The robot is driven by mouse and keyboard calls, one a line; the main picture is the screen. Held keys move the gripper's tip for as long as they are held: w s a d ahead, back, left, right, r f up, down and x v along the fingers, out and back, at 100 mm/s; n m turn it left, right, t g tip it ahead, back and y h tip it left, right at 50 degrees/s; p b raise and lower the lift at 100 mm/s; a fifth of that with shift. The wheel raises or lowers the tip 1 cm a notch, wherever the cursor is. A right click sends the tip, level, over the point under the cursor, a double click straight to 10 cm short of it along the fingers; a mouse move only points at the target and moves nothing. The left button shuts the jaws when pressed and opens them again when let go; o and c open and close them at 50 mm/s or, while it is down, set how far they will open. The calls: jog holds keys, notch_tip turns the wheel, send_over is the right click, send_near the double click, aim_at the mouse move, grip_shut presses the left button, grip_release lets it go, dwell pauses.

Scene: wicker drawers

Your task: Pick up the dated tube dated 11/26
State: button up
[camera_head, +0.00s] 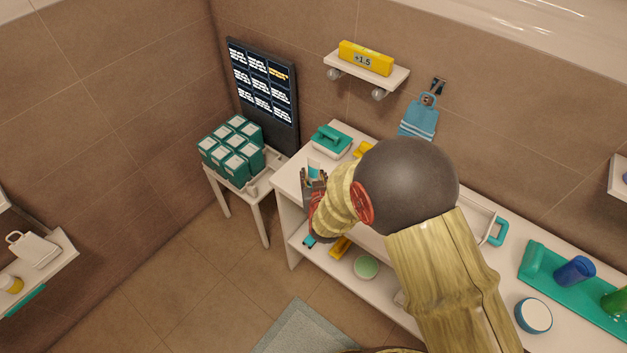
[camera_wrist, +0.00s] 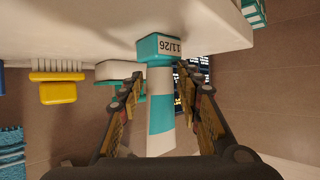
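The dated tube (camera_wrist: 159,118) has teal and white bands and a teal cap end with a white label reading 11/26, upside down in the wrist view. Its cap end meets the white shelf top. My gripper (camera_wrist: 159,78) has one finger on each side of the tube, with narrow gaps visible, so it looks open around it. In the head view my gripper (camera_head: 314,182) is at the left end of the white shelf unit, and a small teal and white part of the tube (camera_head: 314,167) shows above the fingers.
A teal and white box (camera_head: 330,141) stands behind my gripper on the shelf top (camera_head: 290,183). A yellow object (camera_head: 364,150) is to its right. Several teal boxes (camera_head: 232,150) fill a small table on the left, before a dark text board (camera_head: 263,83). My arm hides the shelf's middle.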

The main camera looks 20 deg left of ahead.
grip_shut()
dwell(0.5)
